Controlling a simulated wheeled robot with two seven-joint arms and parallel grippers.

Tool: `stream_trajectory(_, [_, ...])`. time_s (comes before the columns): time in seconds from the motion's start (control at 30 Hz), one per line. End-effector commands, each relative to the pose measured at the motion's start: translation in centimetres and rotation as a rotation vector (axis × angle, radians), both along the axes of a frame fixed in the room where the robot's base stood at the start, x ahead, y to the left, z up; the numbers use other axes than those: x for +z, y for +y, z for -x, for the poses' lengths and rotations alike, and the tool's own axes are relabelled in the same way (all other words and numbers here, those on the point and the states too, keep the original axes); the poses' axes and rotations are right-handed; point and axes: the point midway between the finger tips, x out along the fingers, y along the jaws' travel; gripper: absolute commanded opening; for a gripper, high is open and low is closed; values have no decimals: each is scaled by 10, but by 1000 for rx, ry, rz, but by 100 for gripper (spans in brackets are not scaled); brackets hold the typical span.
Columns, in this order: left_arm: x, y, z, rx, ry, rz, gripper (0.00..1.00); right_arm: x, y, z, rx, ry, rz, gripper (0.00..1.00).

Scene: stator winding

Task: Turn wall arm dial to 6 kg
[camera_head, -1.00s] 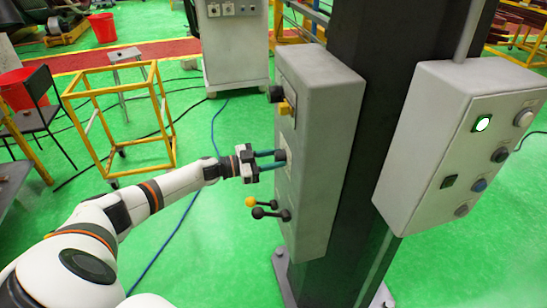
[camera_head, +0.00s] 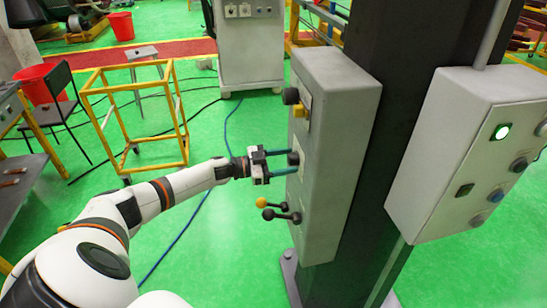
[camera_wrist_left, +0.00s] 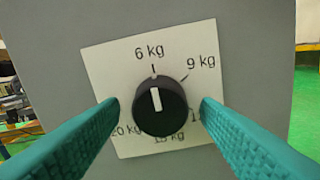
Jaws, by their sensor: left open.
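The dial (camera_wrist_left: 160,107) is a round black knob with a white pointer mark, on a white label plate (camera_wrist_left: 115,65) in the left wrist view. Its white mark points up, at or very near the 6 kg tick. The label also reads 9 kg at upper right and 20 kg at lower left; other values are partly hidden. In the head view the dial (camera_head: 293,158) sits on the left face of a grey box. My left gripper (camera_head: 282,162) is open, with its teal fingers on either side of the dial and apart from it in the left wrist view (camera_wrist_left: 160,108). My right gripper is not in view.
The grey box (camera_head: 340,150) is fixed to a dark column (camera_head: 395,120). Above the dial is a black and yellow switch (camera_head: 297,105); below it are two levers (camera_head: 278,210). A second control box (camera_head: 455,150) is at right. A yellow frame (camera_head: 135,115) stands behind my left arm.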

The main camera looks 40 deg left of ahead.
Motion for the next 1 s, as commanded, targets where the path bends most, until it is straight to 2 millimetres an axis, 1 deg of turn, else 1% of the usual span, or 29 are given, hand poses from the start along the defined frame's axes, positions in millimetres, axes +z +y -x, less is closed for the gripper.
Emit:
stream_trajectory(0.2, [-6,26,29,2,5,-4,57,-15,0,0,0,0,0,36])
stream_trajectory(0.4, [-6,53,62,1,7,-4,57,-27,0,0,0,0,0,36])
stream_trajectory(0.5, [-4,64,75,0,5,-5,57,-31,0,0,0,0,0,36])
stream_trajectory(0.6, [-3,71,83,0,4,-1,57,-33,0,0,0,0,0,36])
stream_trajectory(0.7, [-2,74,87,0,3,0,57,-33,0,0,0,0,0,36])
stream_trajectory(1.0, [-1,75,88,0,1,1,57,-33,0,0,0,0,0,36])
